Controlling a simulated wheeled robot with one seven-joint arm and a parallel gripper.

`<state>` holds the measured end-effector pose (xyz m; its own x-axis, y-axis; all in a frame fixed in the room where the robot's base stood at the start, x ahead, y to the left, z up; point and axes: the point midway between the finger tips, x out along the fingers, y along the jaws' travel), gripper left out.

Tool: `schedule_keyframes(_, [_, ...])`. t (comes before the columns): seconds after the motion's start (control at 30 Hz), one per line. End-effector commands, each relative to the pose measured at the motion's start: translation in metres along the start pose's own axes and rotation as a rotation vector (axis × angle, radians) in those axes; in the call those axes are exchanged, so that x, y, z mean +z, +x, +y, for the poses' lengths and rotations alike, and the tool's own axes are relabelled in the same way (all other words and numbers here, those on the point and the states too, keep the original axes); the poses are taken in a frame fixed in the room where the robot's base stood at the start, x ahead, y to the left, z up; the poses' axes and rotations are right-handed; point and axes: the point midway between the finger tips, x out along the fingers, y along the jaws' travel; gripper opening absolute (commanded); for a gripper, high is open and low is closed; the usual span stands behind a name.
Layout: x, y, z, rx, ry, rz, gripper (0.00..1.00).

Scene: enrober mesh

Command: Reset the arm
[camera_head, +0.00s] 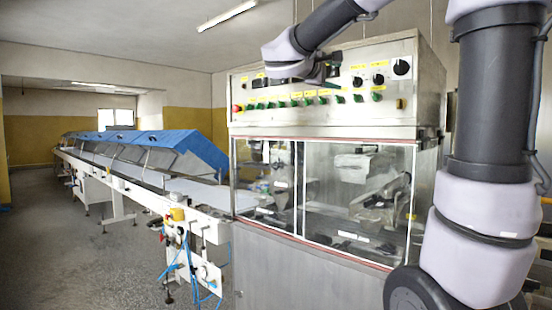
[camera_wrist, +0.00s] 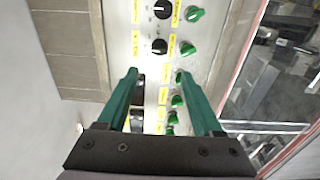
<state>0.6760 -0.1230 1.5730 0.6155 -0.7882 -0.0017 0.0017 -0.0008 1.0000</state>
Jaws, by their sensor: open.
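My gripper (camera_wrist: 156,74) shows in the wrist view as two green fingers spread apart, with nothing held between them. Beyond and between the fingers is the control panel (camera_wrist: 122,35), with black knobs (camera_wrist: 160,47) and a column of green switches (camera_wrist: 194,14). In the head view my gripper (camera_head: 325,77) is in front of the upper part of the panel (camera_head: 290,112), above the row of green switches (camera_head: 323,100), and hides some controls. Whether the fingers touch the panel cannot be told. My arm reaches in from the upper right.
The enrober cabinet (camera_head: 300,260) has glass windows (camera_head: 350,195) below the panel. A red button (camera_head: 236,108) sits at the panel's left end. A long conveyor (camera_head: 200,192) with blue covers (camera_head: 170,146) runs to the back left. The floor (camera_head: 60,260) at left is clear.

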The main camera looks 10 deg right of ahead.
Motion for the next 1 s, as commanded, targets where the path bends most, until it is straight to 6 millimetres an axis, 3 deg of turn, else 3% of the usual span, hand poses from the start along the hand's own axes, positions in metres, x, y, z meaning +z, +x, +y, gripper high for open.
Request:
schedule_keyframes(0.17, [0.020, 0.000, -0.020, -0.089, 0.031, -0.022, 0.68])
schedule_keyframes(0.37, [0.083, -0.018, -0.101, -0.435, 0.199, -0.093, 0.68])
schedule_keyframes(0.53, [0.121, -0.059, -0.173, -0.767, 0.443, -0.151, 0.68])
schedule_keyframes(0.73, [0.135, -0.121, -0.229, -1.121, 0.816, -0.202, 0.68])
schedule_keyframes(0.9, [0.130, -0.160, -0.245, -1.334, 1.110, -0.234, 0.68])
schedule_keyframes(1.0, [0.126, -0.171, -0.247, -1.405, 1.222, -0.245, 0.68])
